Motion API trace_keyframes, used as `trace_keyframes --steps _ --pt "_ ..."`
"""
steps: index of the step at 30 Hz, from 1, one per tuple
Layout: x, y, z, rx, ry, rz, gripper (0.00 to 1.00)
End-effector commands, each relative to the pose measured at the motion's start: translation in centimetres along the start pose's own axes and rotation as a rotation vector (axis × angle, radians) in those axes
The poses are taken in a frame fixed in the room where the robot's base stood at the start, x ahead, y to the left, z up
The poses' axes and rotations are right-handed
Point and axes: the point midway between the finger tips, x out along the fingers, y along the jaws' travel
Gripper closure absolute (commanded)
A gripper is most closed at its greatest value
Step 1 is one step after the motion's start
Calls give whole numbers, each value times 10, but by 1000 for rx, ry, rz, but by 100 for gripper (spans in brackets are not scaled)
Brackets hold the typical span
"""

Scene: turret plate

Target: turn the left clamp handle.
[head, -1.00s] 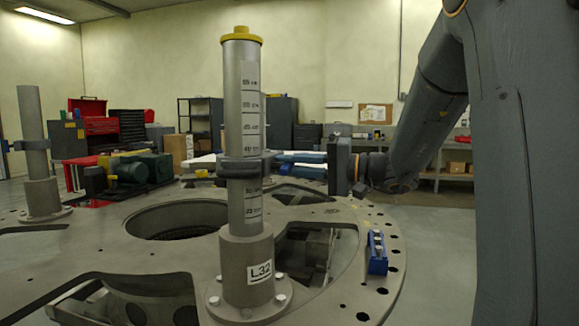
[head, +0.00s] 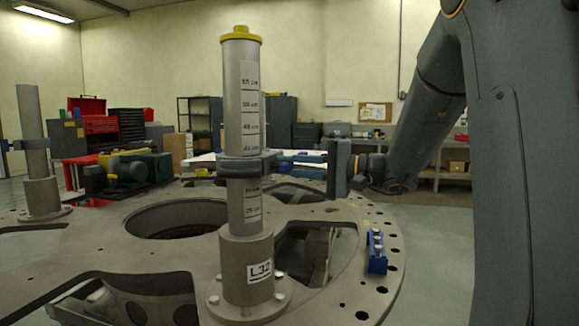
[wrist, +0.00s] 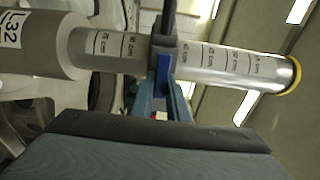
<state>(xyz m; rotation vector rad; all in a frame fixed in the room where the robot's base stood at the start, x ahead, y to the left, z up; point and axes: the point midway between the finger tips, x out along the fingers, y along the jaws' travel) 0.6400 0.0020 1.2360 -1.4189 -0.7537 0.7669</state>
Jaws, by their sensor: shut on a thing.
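The post labelled L32 (head: 240,110) stands upright on the round plate, with a yellow cap and a dark clamp collar (head: 245,165) around its middle. In the wrist view the collar (wrist: 165,45) crosses the post, with the blue clamp handle (wrist: 163,72) on its near side. My gripper (head: 285,157) reaches in from the right at collar height in the head view. In the wrist view my gripper's bluish fingers (wrist: 161,90) are shut on the blue handle. The exact contact is small and partly hidden by the fingers.
The round plate (head: 110,255) has large openings and holes along its rim. A second post (head: 33,130) with a clamp stands at the left. A small blue block (head: 376,252) sits on the plate's right rim. Cabinets and a workbench stand farther back.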

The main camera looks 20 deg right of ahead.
Motion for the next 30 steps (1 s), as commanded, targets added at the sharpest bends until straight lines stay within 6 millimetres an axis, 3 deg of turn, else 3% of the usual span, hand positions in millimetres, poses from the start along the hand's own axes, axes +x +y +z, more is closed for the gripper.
trace_keyframes --steps 1,4,14,30 --pt "0 -2 0 -2 0 -3 84" --pt "0 -2 0 -1 0 -3 67" --pt "-2 -1 0 -1 0 -1 67" --pt "-73 0 0 -1 2 -1 67"
